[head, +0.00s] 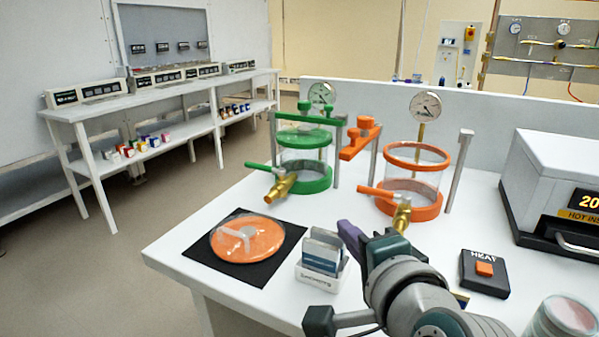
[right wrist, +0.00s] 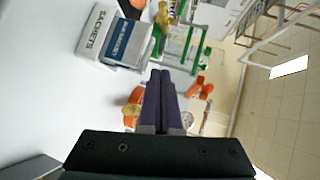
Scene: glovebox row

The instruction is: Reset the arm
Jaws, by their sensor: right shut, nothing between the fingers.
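My right arm comes in from the lower right of the head view. Its gripper (head: 347,232) has purple fingers and is shut and empty, held over the bench behind and right of the white sachet box (head: 318,278). In the right wrist view the shut fingers (right wrist: 160,78) lie side by side, with the sachet box (right wrist: 97,32) to their upper left. Nothing is seen between them. My left gripper is not in view.
A green-rimmed jar (head: 303,178) and an orange-rimmed jar (head: 412,205) stand behind the gripper. An orange disc (head: 265,245) lies on a black mat (head: 292,232) at left. A HEAT switch box (head: 484,285) and a white oven (head: 548,170) are right.

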